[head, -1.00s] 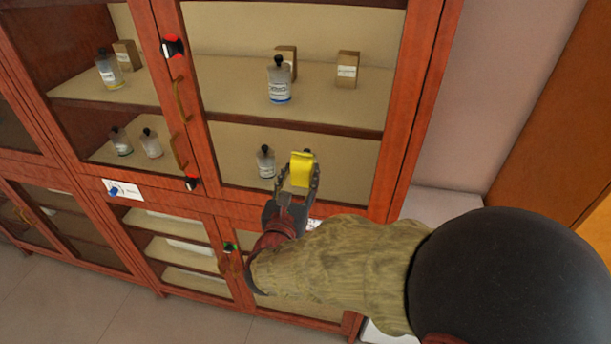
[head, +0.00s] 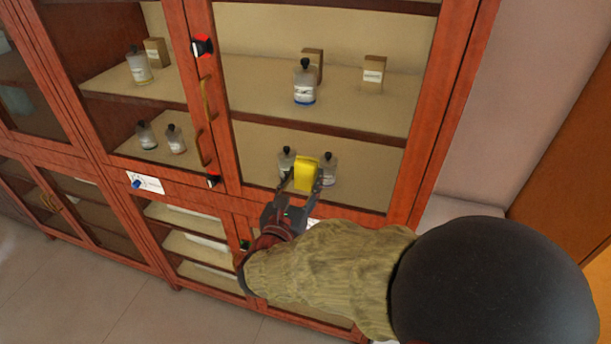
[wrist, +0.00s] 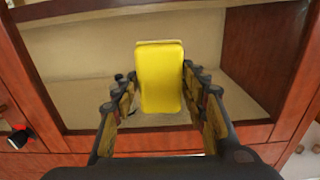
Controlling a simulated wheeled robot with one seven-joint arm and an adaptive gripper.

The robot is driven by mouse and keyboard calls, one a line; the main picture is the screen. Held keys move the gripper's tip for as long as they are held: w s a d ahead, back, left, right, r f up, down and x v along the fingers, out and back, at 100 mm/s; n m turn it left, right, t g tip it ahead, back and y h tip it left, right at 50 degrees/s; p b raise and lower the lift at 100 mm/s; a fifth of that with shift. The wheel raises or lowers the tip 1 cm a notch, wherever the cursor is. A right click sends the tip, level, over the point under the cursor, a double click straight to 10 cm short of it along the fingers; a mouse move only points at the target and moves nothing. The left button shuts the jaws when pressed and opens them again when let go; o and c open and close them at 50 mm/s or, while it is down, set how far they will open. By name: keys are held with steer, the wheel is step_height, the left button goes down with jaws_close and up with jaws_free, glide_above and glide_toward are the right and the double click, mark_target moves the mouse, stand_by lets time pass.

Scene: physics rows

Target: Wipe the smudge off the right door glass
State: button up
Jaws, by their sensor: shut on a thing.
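My gripper (head: 303,183) is shut on a yellow sponge (head: 306,172). It holds the sponge in front of the lower part of the right upper door glass (head: 262,143). In the wrist view the sponge (wrist: 160,76) sits upright between the two fingers (wrist: 160,100). I cannot tell whether the sponge touches the glass. No smudge can be made out on the glass. The sponge and gripper hide part of the lower shelf behind the glass.
Behind the right glass stand a bottle (head: 304,85) and a box (head: 373,75) on the upper shelf, and bottles (head: 286,160) on the lower one. A brass handle (head: 206,103) and red-black latches (head: 202,46) protrude at the door's left edge. A blue-knobbed plate (head: 146,183) is lower left.

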steer(key=shift+p+v, duration=0.3)
steer(key=shift+v, duration=2.2)
steer(key=v, duration=0.3)
steer(key=shift+w+d, duration=0.1)
